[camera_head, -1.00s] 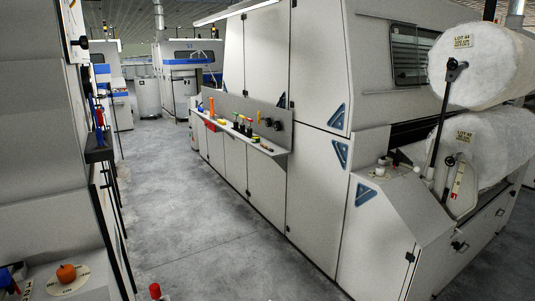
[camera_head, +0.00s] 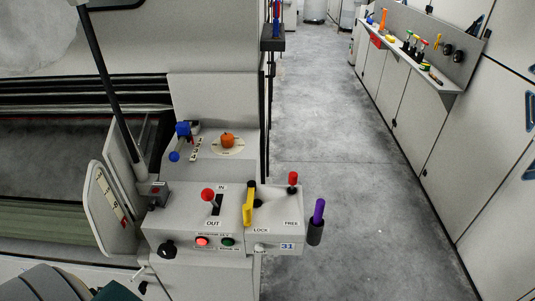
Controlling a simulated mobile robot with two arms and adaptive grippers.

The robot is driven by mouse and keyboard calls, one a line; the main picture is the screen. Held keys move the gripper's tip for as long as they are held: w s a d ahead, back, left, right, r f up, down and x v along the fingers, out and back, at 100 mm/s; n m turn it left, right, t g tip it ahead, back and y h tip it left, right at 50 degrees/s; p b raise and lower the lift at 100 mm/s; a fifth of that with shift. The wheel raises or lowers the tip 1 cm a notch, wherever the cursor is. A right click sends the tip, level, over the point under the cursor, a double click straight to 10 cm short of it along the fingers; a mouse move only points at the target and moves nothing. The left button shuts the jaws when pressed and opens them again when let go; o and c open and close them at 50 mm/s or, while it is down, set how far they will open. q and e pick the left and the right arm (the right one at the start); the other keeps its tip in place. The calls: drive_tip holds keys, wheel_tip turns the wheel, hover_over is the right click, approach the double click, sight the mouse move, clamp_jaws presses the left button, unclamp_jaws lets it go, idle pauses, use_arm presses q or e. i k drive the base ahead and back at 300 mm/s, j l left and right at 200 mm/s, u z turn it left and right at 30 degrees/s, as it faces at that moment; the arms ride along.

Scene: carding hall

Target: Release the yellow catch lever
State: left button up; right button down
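The yellow catch lever (camera_head: 248,205) stands upright on the top of a grey control console (camera_head: 175,228), near a label reading LOCK. A label reading FREE is to its right, below a red-knobbed lever (camera_head: 292,181).
A purple-handled item (camera_head: 317,218) sits in a dark holder on the console's right side. A red light (camera_head: 202,241) and a green button (camera_head: 228,242) are on the front. An orange knob (camera_head: 227,140) and a blue handle (camera_head: 183,129) stand behind. The aisle floor (camera_head: 340,190) at right is clear.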

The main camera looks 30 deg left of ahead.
sight(247, 208)
drive_tip(key=u, duration=1.1)
